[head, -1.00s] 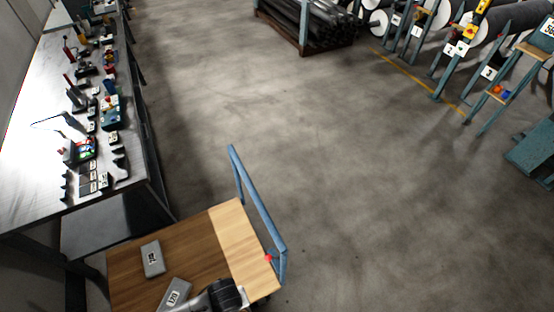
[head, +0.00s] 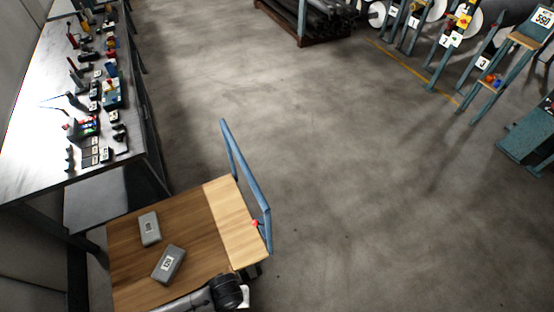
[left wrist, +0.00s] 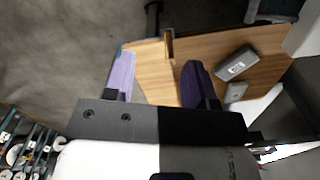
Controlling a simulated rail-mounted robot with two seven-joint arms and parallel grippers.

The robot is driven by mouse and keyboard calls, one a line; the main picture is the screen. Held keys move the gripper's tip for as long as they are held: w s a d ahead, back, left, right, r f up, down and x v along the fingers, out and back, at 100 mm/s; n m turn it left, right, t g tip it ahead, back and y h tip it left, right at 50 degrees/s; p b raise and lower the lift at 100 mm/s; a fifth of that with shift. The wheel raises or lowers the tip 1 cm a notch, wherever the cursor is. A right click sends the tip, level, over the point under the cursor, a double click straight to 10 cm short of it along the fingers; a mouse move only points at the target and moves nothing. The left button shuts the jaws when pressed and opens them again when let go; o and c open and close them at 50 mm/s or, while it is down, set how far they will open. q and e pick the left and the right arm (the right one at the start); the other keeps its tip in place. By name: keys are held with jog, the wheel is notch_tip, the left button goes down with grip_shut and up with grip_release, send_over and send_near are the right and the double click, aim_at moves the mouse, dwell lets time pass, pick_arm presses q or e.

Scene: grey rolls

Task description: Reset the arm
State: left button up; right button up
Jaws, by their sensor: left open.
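In the head view, part of my arm (head: 228,291) shows at the bottom edge, over the near side of a wood-topped cart (head: 233,230). Its gripper cannot be made out there. In the left wrist view, my left gripper (left wrist: 158,78) is open, its two purplish fingers apart with nothing between them. The wooden cart top (left wrist: 155,75) lies beyond the fingers. My right gripper is not in view.
Two grey labelled boxes (head: 149,228) (head: 168,264) lie apart on the cart. The cart has a blue handle (head: 250,180). A workbench (head: 40,140) with tools lines the left. Roll racks (head: 450,50) stand at the right. The middle floor is clear.

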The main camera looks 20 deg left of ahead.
pick_arm(q)
jog(key=w+r+m+t+b, duration=0.2)
jog(key=w+r+m+t, duration=0.4)
jog(key=r+m, duration=0.6)
pick_arm(e)
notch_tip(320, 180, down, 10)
jog(key=b, duration=0.8)
pick_arm(q)
jog(key=s+a+f+n+g+p, duration=0.1)
jog(key=s+a+f+n, duration=0.1)
jog(key=s+f+n, duration=0.3)
jog(key=s+a+f+n+g, duration=0.1)
jog(key=s+a+f, duration=0.2)
jog(key=s, duration=0.3)
notch_tip(320, 180, up, 27)
jog(key=p, duration=2.6)
jog(key=shift+d+p, duration=0.25)
jog(key=shift+p, duration=0.15)
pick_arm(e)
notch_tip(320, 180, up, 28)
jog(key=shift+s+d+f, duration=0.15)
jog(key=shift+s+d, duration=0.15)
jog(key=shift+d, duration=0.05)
